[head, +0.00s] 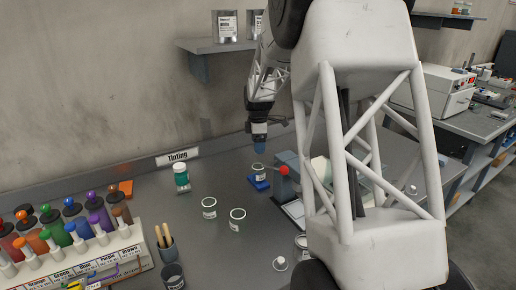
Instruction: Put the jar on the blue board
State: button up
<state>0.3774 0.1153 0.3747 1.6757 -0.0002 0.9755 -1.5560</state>
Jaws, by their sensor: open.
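A small blue board (256,184) lies on the grey bench near the middle of the head view. A small jar (259,173) with a pale label appears to stand upright on it, near its back; the exact contact is too small to tell. My gripper (260,149) points down just above this jar, open, with a visible gap below it. The fingers are small and dark, and nothing shows between them. Two similar open-topped labelled jars stand in front on the bench, one at left (209,208) and one at right (237,220).
A red-ended grey device (286,171) stands just right of the board. A green-and-white bottle (181,177) stands left, by the "Tinting" sign (178,157). A rack of coloured bottles (90,262) and a brush cup (166,244) fill the front left. My arm hides much of the right.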

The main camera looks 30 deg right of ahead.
dwell(0.6)
jog(key=s+a+r+m+t, duration=0.1)
jog(key=s+a+r+m, duration=0.2)
jog(key=s+a+r, duration=0.45)
jog(key=s+a+r+m, duration=0.3)
jog(key=s+a+r, duration=0.1)
jog(key=s+a, duration=0.65)
jog(key=s+a+f+m, duration=0.1)
jog(key=s+a+m, duration=0.3)
jog(key=s, duration=0.8)
jog(key=s+a+f+m+t, duration=0.1)
jog(key=s+a+m, duration=0.2)
jog(key=s, duration=1)
jog(key=a, duration=0.3)
jog(key=shift+s+a+f+m+t, duration=0.2)
jog(key=shift+s+a+m+t, duration=0.1)
jog(key=shift+m, duration=0.1)
